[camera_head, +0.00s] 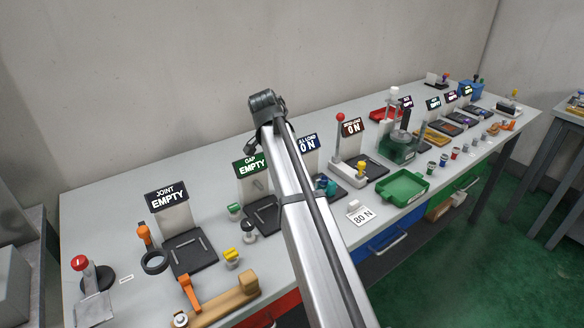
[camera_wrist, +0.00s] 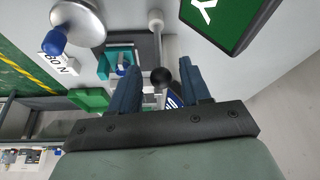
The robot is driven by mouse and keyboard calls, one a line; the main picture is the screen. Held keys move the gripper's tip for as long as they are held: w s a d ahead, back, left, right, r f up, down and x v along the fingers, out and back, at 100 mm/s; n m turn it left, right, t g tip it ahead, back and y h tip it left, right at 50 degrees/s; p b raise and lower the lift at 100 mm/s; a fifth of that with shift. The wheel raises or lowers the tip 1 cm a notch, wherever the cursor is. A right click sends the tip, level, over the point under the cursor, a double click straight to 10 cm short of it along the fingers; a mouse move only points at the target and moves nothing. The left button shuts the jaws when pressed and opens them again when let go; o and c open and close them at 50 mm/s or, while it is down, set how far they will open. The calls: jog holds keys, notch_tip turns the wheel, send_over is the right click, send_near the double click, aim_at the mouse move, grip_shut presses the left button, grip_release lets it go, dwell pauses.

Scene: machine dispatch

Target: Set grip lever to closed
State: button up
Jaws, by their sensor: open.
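A lever with a black ball knob (camera_wrist: 162,77) and a pale shaft shows in the wrist view. No label on it is readable, so I cannot confirm it is the grip lever. My gripper (camera_wrist: 160,68) has its two blue fingers apart, with the knob between them in the picture. Whether they are level with the knob, or touch it, I cannot tell. A teal block (camera_wrist: 118,60) sits left of the lever on a dark plate; it also shows in the head view (camera_head: 325,185). My arm hides the lever and gripper in the head view.
A green EMPTY sign (camera_head: 252,166) stands close by, to the right in the wrist view (camera_wrist: 225,18). A round metal piece with a blue knob (camera_wrist: 53,41) and an 80 N card (camera_wrist: 58,64) lie left. A green tray (camera_head: 402,188) and a red-knobbed lever (camera_head: 340,118) stand further right in the head view.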

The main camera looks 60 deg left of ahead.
jog(key=shift+x, duration=2.55)
jog(key=shift+c, duration=0.5)
grip_shut()
